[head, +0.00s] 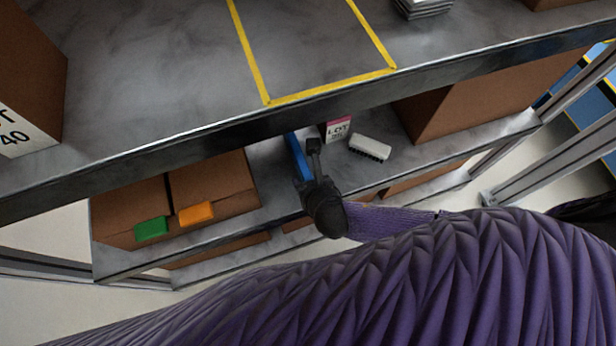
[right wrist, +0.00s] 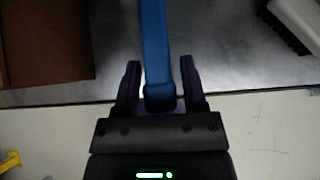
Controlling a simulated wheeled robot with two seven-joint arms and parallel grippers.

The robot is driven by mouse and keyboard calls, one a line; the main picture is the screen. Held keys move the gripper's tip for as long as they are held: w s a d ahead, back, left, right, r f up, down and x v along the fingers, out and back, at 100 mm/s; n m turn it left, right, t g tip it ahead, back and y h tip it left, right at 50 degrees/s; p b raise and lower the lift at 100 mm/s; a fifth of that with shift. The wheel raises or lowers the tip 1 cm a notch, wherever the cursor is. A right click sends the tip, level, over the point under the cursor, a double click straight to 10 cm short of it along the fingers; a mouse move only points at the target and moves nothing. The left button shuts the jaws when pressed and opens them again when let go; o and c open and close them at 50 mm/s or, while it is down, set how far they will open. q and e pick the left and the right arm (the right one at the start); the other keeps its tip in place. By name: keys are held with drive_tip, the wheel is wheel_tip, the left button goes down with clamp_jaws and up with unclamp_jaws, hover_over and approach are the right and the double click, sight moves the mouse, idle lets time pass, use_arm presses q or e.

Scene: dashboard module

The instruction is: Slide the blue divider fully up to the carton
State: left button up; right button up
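The blue divider (head: 297,158) stands on the lower shelf, partly hidden by the upper shelf and my gripper. In the right wrist view the divider (right wrist: 155,40) runs away from me, its near end between the fingers. My right gripper (head: 311,160) is at the divider's front end. In the wrist view its fingers (right wrist: 160,82) are apart, one on each side of the divider, with narrow gaps showing. A brown carton (head: 213,180) stands left of the divider, with bare shelf between them; it also shows in the wrist view (right wrist: 45,45). My left gripper is out of view.
Orange (head: 196,213) and green (head: 151,228) tags sit on the carton fronts at left. A white brush (head: 370,147) and a pink-and-white LOT box (head: 338,129) are right of the divider. Another brown carton (head: 480,90) stands farther right. The upper shelf's edge (head: 200,148) overhangs.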

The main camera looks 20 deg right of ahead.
clamp_jaws()
idle(0.5)
idle(0.6)
